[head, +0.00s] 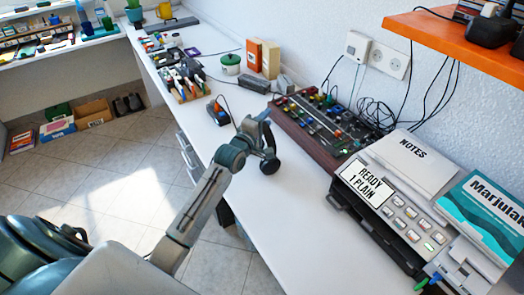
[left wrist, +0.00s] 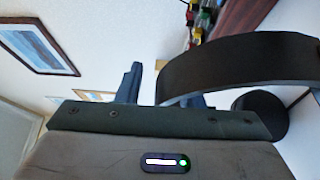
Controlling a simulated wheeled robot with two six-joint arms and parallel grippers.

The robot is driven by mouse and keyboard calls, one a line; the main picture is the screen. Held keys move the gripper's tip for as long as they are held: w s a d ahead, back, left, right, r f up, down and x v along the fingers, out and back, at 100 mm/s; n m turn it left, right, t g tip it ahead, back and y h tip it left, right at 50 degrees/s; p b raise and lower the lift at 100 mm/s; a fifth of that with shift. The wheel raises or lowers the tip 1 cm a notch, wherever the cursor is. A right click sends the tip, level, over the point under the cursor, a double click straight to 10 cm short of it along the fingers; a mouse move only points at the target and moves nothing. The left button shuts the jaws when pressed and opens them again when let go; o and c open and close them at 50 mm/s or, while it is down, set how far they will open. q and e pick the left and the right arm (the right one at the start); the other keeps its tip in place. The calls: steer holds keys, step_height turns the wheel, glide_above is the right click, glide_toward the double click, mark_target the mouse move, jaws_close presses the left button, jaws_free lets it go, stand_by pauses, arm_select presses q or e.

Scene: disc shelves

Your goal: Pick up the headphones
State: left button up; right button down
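The black headphones (head: 270,164) are at the middle of the white desk, partly hidden by my left gripper. In the left wrist view their broad dark headband (left wrist: 240,62) arches across the right side, with a round ear cup (left wrist: 262,112) below it. My left gripper (head: 260,125) is right at the headphones in the head view. In the left wrist view its two blue-grey fingers (left wrist: 163,92) stand apart, and the band's left end overlaps the right finger. I cannot tell whether the fingers touch the band. My right gripper is not in view.
A mixer-like board (head: 322,125) with colourful knobs lies right of the headphones. A grey device (head: 400,215) marked "READY 1 PLAIN" stands farther right. A small handheld device (head: 218,111) lies behind the gripper. An orange shelf (head: 455,42) overhangs the right. The desk's front middle is clear.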

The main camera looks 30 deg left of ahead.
arm_select(q)
jaws_close()
steer(key=shift+r, duration=0.2)
